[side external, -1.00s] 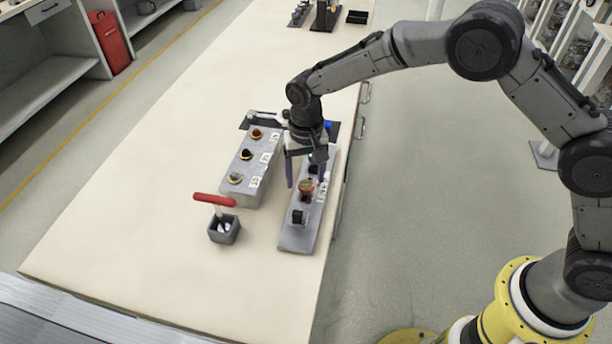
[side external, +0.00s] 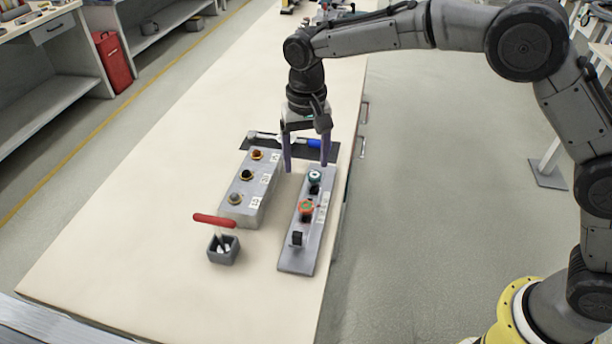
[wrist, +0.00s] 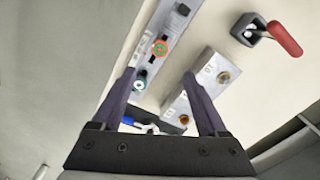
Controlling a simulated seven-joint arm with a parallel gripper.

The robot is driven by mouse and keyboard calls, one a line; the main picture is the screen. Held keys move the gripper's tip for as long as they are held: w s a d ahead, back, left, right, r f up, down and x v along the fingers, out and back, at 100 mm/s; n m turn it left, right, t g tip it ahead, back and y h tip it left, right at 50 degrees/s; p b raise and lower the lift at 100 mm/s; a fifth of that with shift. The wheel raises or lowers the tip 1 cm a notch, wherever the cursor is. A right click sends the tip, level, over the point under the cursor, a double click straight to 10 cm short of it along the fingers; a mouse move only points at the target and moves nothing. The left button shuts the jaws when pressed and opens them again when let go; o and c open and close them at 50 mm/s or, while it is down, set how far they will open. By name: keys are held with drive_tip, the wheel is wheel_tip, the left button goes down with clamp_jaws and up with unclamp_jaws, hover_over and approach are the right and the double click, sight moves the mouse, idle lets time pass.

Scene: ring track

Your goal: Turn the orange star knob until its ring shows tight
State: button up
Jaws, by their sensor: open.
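The orange star knob (side external: 306,207) stands on the long grey plate, with a green centre. It also shows in the wrist view (wrist: 159,48), ahead of the fingertips and clear of them. Its ring is too small to read. My gripper (side external: 306,168) is open and empty, above the far end of the plate near a teal knob (side external: 315,177). In the wrist view my two purple fingers (wrist: 160,75) are spread wide, with the teal knob (wrist: 140,82) beside the left finger.
A black block-shaped part (side external: 297,239) stands at the plate's near end. A grey block (side external: 240,215) with several small knobs lies to the left. A red-handled item (side external: 215,220) stands in a grey box. A dark mat (side external: 262,143) with a blue-handled tool lies behind.

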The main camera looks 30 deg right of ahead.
drive_tip(key=shift+r, duration=1.15)
